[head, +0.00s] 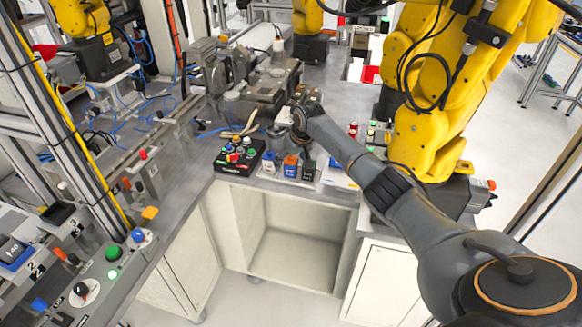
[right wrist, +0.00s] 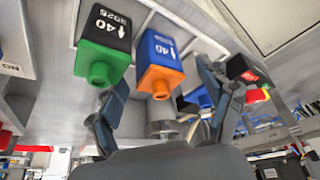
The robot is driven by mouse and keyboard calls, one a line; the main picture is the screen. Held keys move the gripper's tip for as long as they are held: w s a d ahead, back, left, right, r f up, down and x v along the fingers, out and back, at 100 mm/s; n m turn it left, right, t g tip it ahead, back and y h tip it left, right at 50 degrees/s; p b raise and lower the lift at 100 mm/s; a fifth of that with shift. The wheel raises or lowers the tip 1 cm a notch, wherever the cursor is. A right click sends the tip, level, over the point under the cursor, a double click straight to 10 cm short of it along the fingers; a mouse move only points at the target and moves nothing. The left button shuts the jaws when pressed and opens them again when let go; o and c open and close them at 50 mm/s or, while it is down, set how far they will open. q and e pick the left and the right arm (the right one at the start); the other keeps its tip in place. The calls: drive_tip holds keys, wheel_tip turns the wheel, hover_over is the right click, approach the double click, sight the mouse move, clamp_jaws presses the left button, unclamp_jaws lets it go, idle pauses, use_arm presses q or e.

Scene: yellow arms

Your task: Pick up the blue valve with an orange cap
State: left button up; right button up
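My right gripper (head: 299,118) is just behind the valves in the head view. Its fingers are spread and empty in the wrist view, apart from the valve. My left gripper is out of view.
A black button box (head: 238,157) with coloured buttons stands left of the valves. A yellow arm (head: 425,130) stands close on the right. Metal machinery (head: 255,85) lies behind my gripper. An open cabinet (head: 290,238) is below the bench edge.

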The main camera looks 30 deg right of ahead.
drive_tip(key=c, duration=1.1)
drive_tip(key=shift+r, duration=0.1)
drive_tip(key=shift+c, duration=0.2)
